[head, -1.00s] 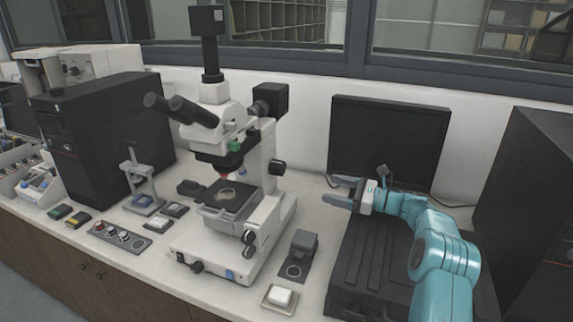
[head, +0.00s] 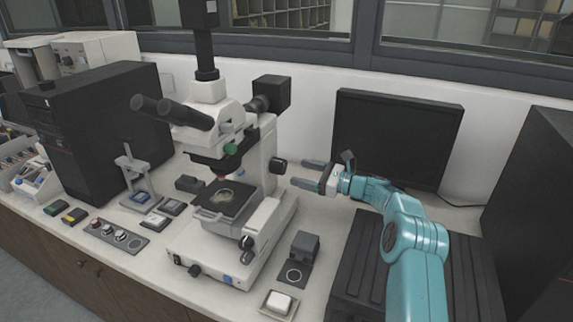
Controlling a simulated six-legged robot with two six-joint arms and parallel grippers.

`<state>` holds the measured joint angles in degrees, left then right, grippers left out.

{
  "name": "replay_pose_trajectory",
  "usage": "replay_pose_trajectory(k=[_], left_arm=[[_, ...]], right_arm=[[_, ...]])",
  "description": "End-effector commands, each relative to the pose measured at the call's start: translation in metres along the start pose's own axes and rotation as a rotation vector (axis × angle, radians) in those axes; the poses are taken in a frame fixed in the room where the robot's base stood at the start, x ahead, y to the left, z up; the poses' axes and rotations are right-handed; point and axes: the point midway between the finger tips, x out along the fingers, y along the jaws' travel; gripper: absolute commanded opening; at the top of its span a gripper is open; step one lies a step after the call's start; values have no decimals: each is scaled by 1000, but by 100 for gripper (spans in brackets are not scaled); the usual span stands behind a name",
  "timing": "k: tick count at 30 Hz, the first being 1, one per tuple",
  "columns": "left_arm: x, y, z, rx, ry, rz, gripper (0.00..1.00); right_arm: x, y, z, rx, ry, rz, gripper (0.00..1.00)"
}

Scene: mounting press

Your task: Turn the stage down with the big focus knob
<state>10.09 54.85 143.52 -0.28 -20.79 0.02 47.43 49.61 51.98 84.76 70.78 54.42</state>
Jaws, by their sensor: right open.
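The white microscope (head: 262,145) stands on the bench in the middle of the head view. Its dark stage (head: 226,200) carries a small pale round sample. The big focus knob is on the right side of the lower stand, where a pale and dark knob (head: 248,241) shows; I cannot tell its parts well. My right gripper (head: 303,173) is open and empty, its fingers pointing left. It is in the air to the right of the microscope, higher in the picture than the focus knob and apart from it. My left gripper is not in view.
A dark monitor (head: 396,135) stands behind my right arm. A black ribbed case (head: 362,262) lies under the arm. A small grey block device (head: 303,247) and a white button box (head: 279,304) stand right of the microscope base. A black computer tower (head: 100,125) is at left.

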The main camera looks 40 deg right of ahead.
Motion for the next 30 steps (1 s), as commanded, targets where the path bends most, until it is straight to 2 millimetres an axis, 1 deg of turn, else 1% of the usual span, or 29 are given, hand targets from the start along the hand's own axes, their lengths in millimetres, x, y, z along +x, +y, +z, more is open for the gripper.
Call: replay_pose_trajectory(k=[1, 3, 6, 9, 13, 21, 22, 23, 24, 26, 27, 30], left_arm=[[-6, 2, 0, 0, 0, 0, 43], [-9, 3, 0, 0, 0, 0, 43], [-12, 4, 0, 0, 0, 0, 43], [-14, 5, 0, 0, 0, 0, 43], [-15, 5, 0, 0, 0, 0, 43], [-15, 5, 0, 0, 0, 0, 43], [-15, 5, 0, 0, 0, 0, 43], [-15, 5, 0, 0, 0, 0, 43], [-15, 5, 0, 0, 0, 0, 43], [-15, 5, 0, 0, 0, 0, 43], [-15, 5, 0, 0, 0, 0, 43], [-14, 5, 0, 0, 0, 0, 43]], right_arm=[[14, 1, 2, 0, -1, 3, 79], [28, 0, 2, 0, -1, 3, 79], [45, -1, 1, -1, -1, 2, 79], [55, -2, 0, -1, -1, 1, 79], [62, -3, 0, 0, -1, 0, 79], [63, -4, -1, -1, 0, -1, 79], [63, -4, -1, -1, 0, -1, 72], [63, -4, -1, -1, 0, -1, 63], [63, -4, -1, -1, 0, -1, 50], [62, -4, -1, -1, -1, -1, 30], [62, -4, -1, -1, 0, -1, 23], [63, -4, -1, -1, 0, 0, 23]])
